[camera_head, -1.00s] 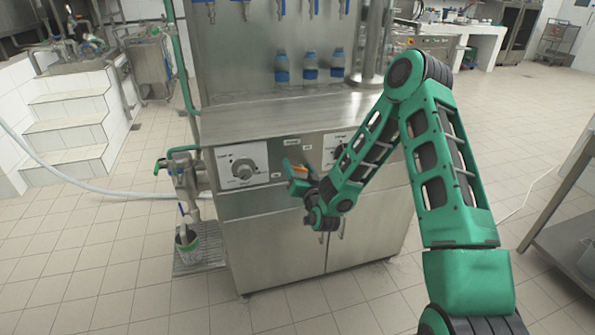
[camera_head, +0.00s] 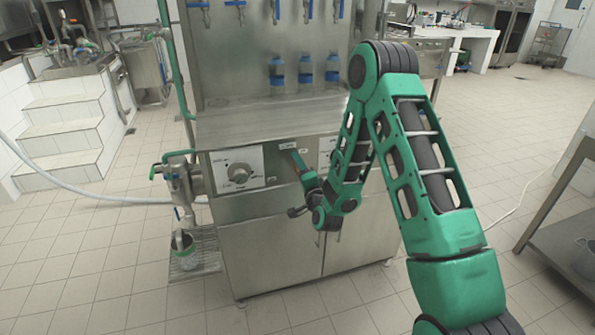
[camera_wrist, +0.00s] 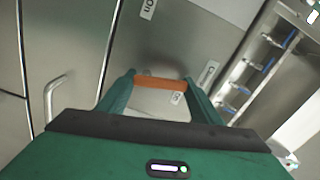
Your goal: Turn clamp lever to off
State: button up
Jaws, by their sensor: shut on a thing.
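The clamp lever (camera_wrist: 153,83) shows in the wrist view as an orange bar held between the two green fingers of my gripper (camera_wrist: 160,84). My gripper is shut on it, with a finger at each end of the bar. The lever's mount on the panel is partly hidden. There the lever is mostly hidden by the fingers. A label reading "Clamp" (camera_wrist: 207,73) and smaller labels, hard to read, are close to the lever.
Several bottles (camera_head: 305,72) with blue bands stand inside the machine. A steel table (camera_head: 560,230) is at the right. The tiled floor in front is clear.

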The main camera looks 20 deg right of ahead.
jog(key=shift+d+f+m, duration=0.1)
jog(key=shift+d+m, duration=0.1)
jog(key=shift+m, duration=0.45)
jog(key=shift+d+f+m, duration=0.1)
jog(key=shift+d+m, duration=0.05)
jog(key=shift+m, duration=0.5)
jog(key=o, duration=1.1)
jog(key=shift+c, duration=0.2)
jog(key=shift+s, duration=0.25)
jog(key=s, duration=1)
jog(key=shift+s, duration=0.15)
